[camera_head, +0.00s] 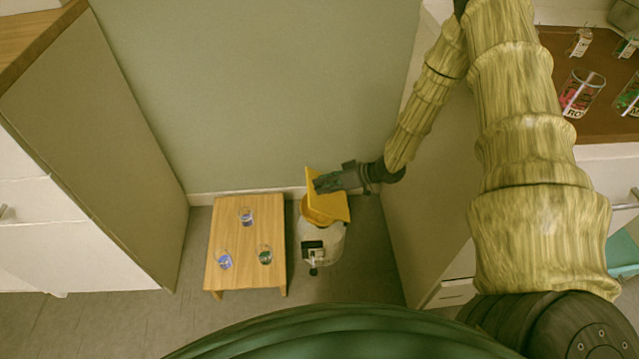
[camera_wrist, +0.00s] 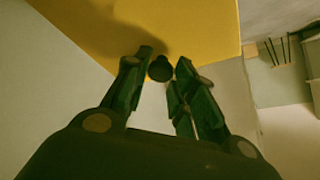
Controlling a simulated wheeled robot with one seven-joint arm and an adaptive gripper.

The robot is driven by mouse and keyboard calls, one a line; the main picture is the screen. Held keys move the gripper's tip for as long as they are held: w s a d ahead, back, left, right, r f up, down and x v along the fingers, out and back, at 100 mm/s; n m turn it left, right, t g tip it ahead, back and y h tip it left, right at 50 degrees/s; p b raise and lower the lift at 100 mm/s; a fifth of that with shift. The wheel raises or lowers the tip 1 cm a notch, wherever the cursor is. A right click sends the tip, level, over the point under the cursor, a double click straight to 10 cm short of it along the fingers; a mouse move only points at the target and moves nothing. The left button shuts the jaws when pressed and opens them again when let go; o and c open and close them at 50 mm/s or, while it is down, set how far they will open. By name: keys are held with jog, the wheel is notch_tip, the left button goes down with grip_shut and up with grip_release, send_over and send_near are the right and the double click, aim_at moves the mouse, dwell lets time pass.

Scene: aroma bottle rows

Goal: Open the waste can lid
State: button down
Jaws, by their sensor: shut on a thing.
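The waste can (camera_head: 319,246) is a whitish bin standing on the floor between the low table and the cabinet side. Its yellow lid (camera_head: 335,206) is raised and tilted up at the back, with the orange-yellow inside of the can showing below it. My gripper (camera_head: 319,184) reaches in from the right at the lid's upper part. In the wrist view the yellow lid (camera_wrist: 150,30) fills the top, and a dark round knob (camera_wrist: 160,69) sits between my fingertips (camera_wrist: 163,72). My gripper is shut on this knob.
A low wooden table (camera_head: 232,232) with several small glasses stands left of the can. A cabinet side (camera_head: 130,150) rises at the left, the wall is behind, and a brown counter (camera_head: 560,50) with bottles is at the upper right.

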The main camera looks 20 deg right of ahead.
jog(key=shift+s+f, duration=0.1)
jog(key=c, duration=1.2)
grip_release()
jog(key=shift+r, duration=5.05)
